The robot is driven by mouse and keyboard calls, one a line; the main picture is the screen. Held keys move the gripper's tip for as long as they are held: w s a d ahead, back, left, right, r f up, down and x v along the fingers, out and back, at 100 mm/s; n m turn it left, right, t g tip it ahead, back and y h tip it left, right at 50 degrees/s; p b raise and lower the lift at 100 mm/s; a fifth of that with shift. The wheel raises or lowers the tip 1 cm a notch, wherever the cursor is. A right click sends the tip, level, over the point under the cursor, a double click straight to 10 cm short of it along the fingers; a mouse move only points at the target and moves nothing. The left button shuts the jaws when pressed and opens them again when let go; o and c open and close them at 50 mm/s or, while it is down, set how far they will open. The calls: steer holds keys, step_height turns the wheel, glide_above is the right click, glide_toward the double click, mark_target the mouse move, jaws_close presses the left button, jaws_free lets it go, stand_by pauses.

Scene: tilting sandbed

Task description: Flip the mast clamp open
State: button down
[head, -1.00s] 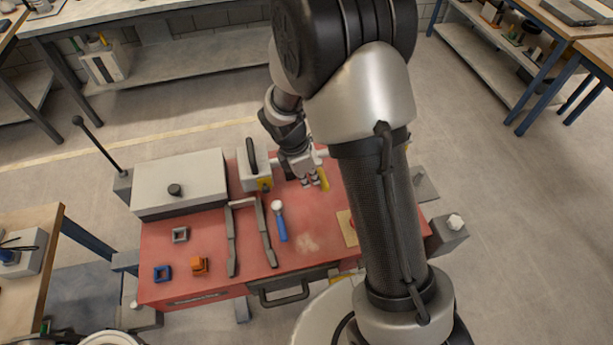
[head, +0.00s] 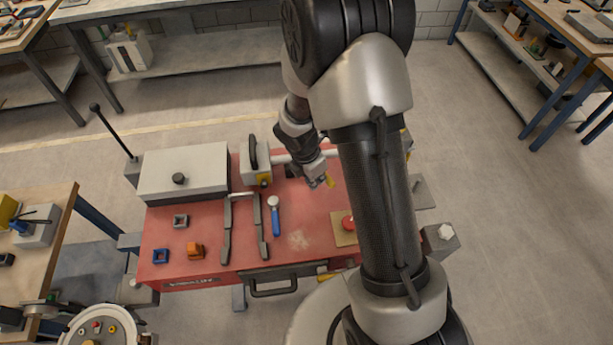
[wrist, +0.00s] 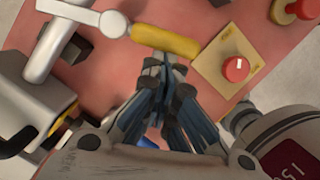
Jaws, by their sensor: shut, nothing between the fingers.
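The mast clamp shows in the wrist view as a yellow lever handle (wrist: 165,41) joined to a pale metal hub (wrist: 112,24). The hub sits by the pale mast tube (wrist: 45,50). In the head view the yellow handle (head: 330,181) is small and partly hidden by my gripper (head: 322,180), and the mast tube (head: 283,159) lies sideways at the back of the red bed. My gripper (wrist: 160,66) is shut and empty. Its fingertips are right beside the handle's near side; I cannot tell whether they touch.
A red button on a tan plate (wrist: 210,60) is right of the handle. The red top (head: 310,220) also bears a blue-handled tool (head: 275,216), a large grey box (head: 185,172) and small blocks. Free red surface lies in front of my gripper.

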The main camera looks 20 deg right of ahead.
steer(key=d+n+p, duration=0.1)
steer(key=n, duration=0.1)
steer(key=d+n, duration=0.1)
steer(key=n, duration=0.1)
steer(key=d+n+t+p, duration=0.1)
steer(key=d+n, duration=0.1)
steer(key=shift+s+r+n+y+p, duration=0.1)
steer(key=shift+s+n+y+p, duration=0.15)
steer(key=shift+n+y+p, duration=0.05)
steer(key=shift+w+d+n+t+y+p, duration=0.15)
steer(key=shift+w+d+n+y+p, duration=0.15)
steer(key=shift+d+n+p, duration=0.55)
steer(key=shift+w+d+n+t+y+p, duration=0.1)
steer(key=shift+w+d+n+y+p, duration=0.2)
steer(key=shift+n, duration=0.9)
steer(key=shift+w+d+n+t+y+p, duration=0.15)
steer(key=shift+w+d+n+p, duration=0.25)
steer(key=shift+n+p, duration=0.5)
